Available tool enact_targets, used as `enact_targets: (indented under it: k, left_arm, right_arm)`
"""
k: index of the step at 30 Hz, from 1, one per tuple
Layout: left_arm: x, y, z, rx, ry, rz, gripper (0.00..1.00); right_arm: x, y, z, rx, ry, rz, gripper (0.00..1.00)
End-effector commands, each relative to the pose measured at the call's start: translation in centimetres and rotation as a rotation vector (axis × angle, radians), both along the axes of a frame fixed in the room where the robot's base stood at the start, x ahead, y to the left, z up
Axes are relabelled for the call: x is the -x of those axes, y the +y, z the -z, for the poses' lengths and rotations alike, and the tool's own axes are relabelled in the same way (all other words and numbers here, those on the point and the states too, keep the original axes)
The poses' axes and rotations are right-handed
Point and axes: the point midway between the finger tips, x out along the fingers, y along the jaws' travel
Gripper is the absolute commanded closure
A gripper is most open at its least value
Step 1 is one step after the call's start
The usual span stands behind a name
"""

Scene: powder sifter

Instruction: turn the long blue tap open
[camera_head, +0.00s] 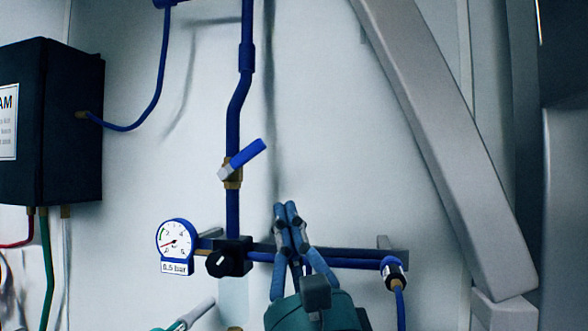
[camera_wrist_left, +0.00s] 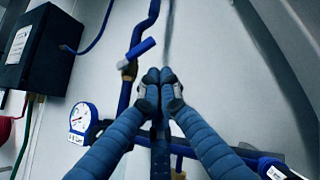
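The long blue tap (camera_head: 247,157) is a blue lever on a brass valve body (camera_head: 232,178) in the vertical blue pipe (camera_head: 234,130). Its lever slants up to the right, across the pipe line. It also shows in the left wrist view (camera_wrist_left: 141,48), above and left of the fingertips. My left gripper (camera_head: 285,208) is below and right of the tap, apart from it in the head view. Its blue fingers come together at the tips, and I see nothing held between them. It also shows in the left wrist view (camera_wrist_left: 160,80). My right gripper is not in view.
A pressure gauge (camera_head: 176,242) marked 0.5 bar and a black knob (camera_head: 220,264) sit at lower left of the gripper. A horizontal dark bar (camera_head: 350,254) with blue pipe runs behind it. A black box (camera_head: 50,125) hangs at left.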

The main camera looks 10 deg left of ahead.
Motion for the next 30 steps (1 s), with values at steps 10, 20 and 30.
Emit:
enact_targets:
  k: [10, 20, 30]
  left_arm:
    - [-1.1, 1.1, 1.1, 0.087, 0.090, -0.004, 1.00]
    - [-6.2, 3.8, -3.2, 0.084, 0.090, -0.005, 1.00]
    - [-7.1, 6.2, -6.4, 0.085, 0.090, -0.002, 1.00]
  right_arm:
    - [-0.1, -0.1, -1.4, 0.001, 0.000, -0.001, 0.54]
    - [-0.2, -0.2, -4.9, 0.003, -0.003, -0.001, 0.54]
    - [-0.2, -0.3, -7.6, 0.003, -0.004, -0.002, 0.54]
